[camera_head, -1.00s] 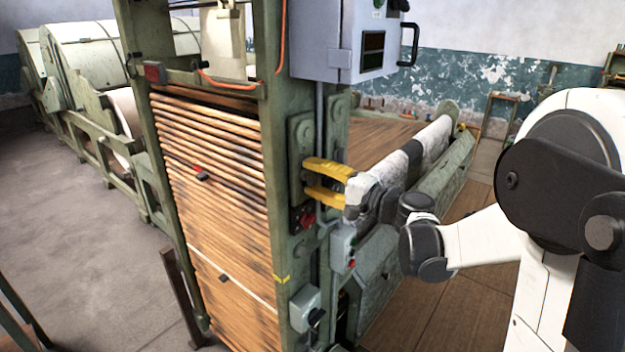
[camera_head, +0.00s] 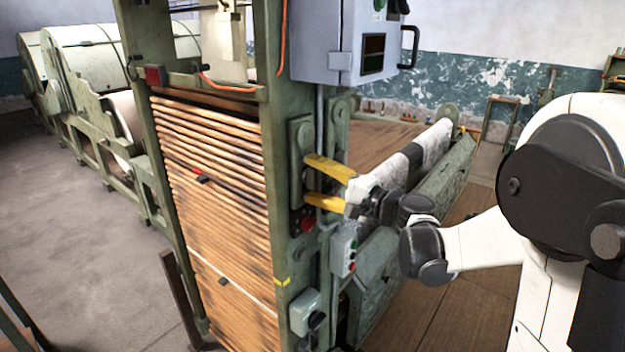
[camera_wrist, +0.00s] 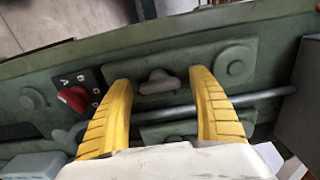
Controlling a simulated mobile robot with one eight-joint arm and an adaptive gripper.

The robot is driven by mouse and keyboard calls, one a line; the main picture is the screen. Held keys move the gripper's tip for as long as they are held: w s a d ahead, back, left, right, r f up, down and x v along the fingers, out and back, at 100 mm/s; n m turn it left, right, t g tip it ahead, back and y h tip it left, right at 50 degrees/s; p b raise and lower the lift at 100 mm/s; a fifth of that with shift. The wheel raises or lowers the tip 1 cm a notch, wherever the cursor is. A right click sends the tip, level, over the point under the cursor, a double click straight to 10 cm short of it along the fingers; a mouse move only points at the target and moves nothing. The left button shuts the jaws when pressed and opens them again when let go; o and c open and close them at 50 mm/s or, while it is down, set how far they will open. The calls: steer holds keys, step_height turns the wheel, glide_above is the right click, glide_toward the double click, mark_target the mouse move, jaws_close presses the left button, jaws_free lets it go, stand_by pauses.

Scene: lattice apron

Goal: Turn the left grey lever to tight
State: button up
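My gripper (camera_head: 309,179) has two yellow fingers, spread apart in front of the green machine post. In the wrist view my gripper (camera_wrist: 160,80) is open, with one finger on each side of a small grey lever (camera_wrist: 159,83). The lever sits on a green plate and its handle lies roughly across the picture. I see a gap between it and each finger, and nothing is held. In the head view the lever cannot be made out behind the fingers. A second green plate (camera_wrist: 170,132) is partly hidden by my gripper; I cannot tell whether it bears a lever.
A red knob (camera_wrist: 74,97) with letters beside it is left of the fingers; it also shows below them in the head view (camera_head: 303,221). A button box (camera_head: 343,252) and a grey cabinet (camera_head: 330,40) flank the gripper.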

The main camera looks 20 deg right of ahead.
steer(key=v, duration=1.2)
steer(key=s+a+f+n+g+h+b, duration=0.2)
steer(key=s+a+f+n+g+b, duration=0.1)
steer(key=s+a+f, duration=0.3)
steer(key=s+a+f+n+g+h+b, duration=0.25)
steer(key=a+f+b, duration=0.2)
steer(key=f, duration=0.45)
steer(key=s+d+f+n+g+h+b, duration=0.2)
steer(key=s+d+f+n+h+b, duration=0.1)
steer(key=s+f, duration=0.5)
steer(key=s+n+h+b, duration=0.1)
steer(key=s+n+h, duration=0.1)
steer(key=s+h, duration=0.1)
steer(key=shift+s+d+f, duration=0.2)
steer(key=shift+s, duration=0.05)
